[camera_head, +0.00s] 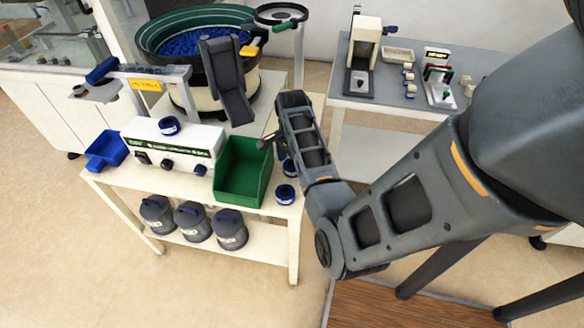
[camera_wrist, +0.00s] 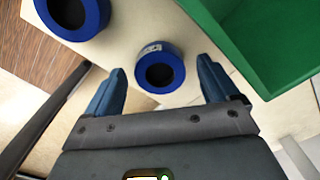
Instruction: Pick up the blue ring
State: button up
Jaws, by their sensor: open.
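Blue rings with dark centres stand on the white table beside the green bin. In the head view one ring (camera_head: 285,194) is near the table's front right corner, another ring (camera_head: 289,168) is just behind it, and a third ring (camera_head: 169,126) sits on the white control box. My gripper (camera_head: 266,143) is by the bin's right rear side, partly hidden by my arm. In the wrist view the open fingers (camera_wrist: 161,66) are on either side of one blue ring (camera_wrist: 160,83), with space around it. A second ring (camera_wrist: 75,12) is at upper left.
The green bin (camera_head: 243,172) is close to the gripper and also fills the wrist view's upper right (camera_wrist: 265,45). The control box (camera_head: 190,140) and a small blue tray (camera_head: 106,150) are to the left. A bowl feeder (camera_head: 182,92) stands behind. A grey table (camera_head: 400,100) is at right.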

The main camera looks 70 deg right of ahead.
jog(key=shift+c, duration=0.3)
jog(key=c, duration=1.2)
jog(key=shift+r, duration=0.15)
jog(key=shift+c, duration=0.2)
